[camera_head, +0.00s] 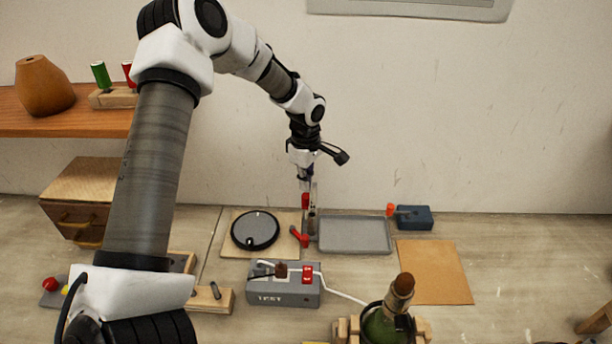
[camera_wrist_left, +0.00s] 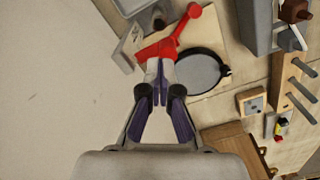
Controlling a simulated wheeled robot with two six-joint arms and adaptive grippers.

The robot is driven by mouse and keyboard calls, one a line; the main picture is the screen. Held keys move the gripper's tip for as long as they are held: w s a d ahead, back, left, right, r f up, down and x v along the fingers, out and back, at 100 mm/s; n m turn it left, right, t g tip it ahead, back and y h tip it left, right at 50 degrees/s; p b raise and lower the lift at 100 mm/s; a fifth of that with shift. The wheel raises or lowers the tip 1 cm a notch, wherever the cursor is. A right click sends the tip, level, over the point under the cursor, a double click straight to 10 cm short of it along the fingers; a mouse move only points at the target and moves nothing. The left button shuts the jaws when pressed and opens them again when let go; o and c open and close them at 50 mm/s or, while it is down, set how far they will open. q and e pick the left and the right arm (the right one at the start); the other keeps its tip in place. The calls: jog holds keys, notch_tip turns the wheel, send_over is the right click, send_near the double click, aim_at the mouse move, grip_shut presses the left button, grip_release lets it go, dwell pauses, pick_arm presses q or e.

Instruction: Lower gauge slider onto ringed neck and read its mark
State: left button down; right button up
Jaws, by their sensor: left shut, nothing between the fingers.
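My left gripper (camera_head: 305,184) points down just above a small upright stand (camera_head: 312,220) with a red part (camera_head: 305,201), perhaps the gauge slider. A red lever (camera_head: 300,237) shows at its foot. In the left wrist view the fingers (camera_wrist_left: 160,92) are shut and empty, close to a red piece (camera_wrist_left: 162,48); I cannot tell whether they touch it. A green bottle (camera_head: 380,327) with a brown stopper (camera_head: 402,285) stands in a wooden holder (camera_head: 423,330) at the front. Rings on its neck and any gauge mark are too small to tell. My right gripper is not in view.
A round black-rimmed disc (camera_head: 256,230) lies on a board left of the stand. A grey tray (camera_head: 355,236) is to the right, then a blue box (camera_head: 414,217) and a brown mat (camera_head: 434,271). A grey TEST box (camera_head: 284,298) with a white cable stands in front.

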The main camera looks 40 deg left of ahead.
aim_at(306, 197)
pick_arm(q)
jog(key=shift+f+b, duration=1.1)
jog(key=shift+f, duration=1.65)
notch_tip(306, 197, up, 5)
jog(key=p, duration=0.5)
dwell(0.3)
dwell(0.4)
jog(key=shift+f, duration=0.1)
